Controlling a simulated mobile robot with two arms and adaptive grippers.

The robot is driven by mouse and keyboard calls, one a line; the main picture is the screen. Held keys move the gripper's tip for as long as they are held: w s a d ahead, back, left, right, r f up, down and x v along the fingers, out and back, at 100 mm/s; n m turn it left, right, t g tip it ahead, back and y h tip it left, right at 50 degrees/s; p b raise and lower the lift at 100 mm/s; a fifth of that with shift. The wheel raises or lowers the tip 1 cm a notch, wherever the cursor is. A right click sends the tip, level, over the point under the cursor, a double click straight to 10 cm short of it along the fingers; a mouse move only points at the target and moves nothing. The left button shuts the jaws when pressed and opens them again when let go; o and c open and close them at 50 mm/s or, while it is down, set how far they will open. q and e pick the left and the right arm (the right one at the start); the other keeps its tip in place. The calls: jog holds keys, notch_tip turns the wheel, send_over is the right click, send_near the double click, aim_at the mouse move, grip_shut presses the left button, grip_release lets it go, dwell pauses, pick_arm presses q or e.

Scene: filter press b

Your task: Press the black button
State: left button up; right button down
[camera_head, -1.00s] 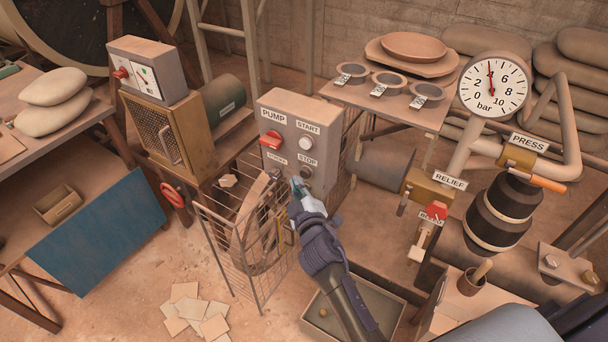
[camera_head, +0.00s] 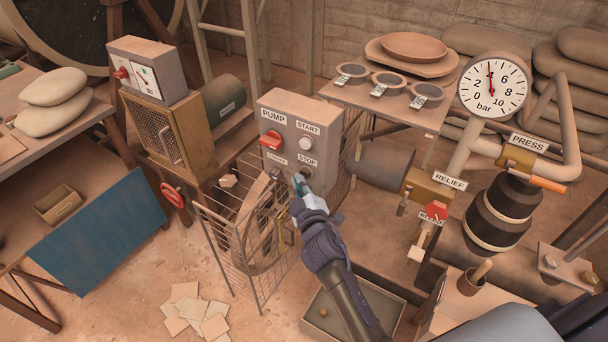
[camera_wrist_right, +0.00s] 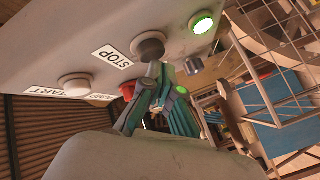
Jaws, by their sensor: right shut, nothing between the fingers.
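The grey pump control box (camera_head: 285,118) has a red switch (camera_head: 271,140), a white START button (camera_head: 306,144) and a dark round button (camera_head: 305,172) by the STOP label. In the right wrist view the dark button (camera_wrist_right: 148,45) sits beside the STOP label (camera_wrist_right: 113,56), with the white button (camera_wrist_right: 77,84) further left. My right gripper (camera_head: 300,182) is shut and empty, its fingertips (camera_wrist_right: 155,72) right at the dark button. They overlap its lower edge in the picture; I cannot tell whether they touch it. My left gripper is not in view.
A lit green lamp (camera_wrist_right: 202,24) is on the box near the dark button. A wire cage (camera_head: 228,262) stands below the box. A pressure gauge (camera_head: 493,86) reads near mid-scale at the right. A tray (camera_head: 312,318) lies under my right arm.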

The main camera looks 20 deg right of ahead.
jog(key=shift+w+d, duration=0.3)
jog(key=shift+d, duration=0.15)
dwell(0.6)
dwell(0.4)
jog(key=shift+s+a, duration=0.6)
jog(key=shift+a, duration=0.15)
